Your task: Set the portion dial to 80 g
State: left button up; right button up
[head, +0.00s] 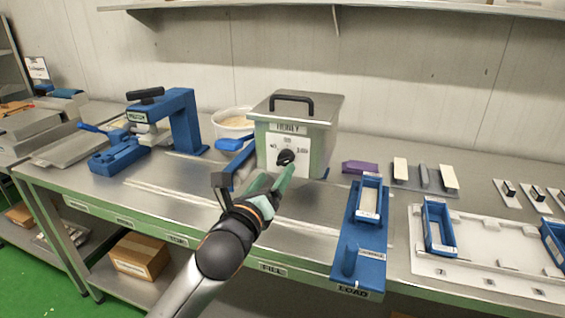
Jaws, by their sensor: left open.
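The portion dial (286,157) is a small black knob on the white front plate (274,143) of a metal box labelled HONEY (311,120). Small marks stand around the knob, too small to read surely, and I cannot tell where its pointer is set. My left gripper (254,179) is open in front of the box. Its right finger reaches up close to the knob and overlaps its lower edge in the picture; I cannot tell whether it touches. The other finger is well to the left, and nothing is between them. My right gripper is not in view.
A blue press (178,118) and a white tub (233,123) stand left of the box. A blue LOAD fixture (350,240), a purple block (360,168) and a white tray (480,245) lie to the right. A shelf (400,6) runs above.

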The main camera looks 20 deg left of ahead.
aim_at(283, 163)
pick_arm(q)
jog(key=w, duration=0.6)
jog(key=shift+w+d, duration=0.1)
jog(key=shift+w, duration=0.15)
grip_shut()
dwell(0.4)
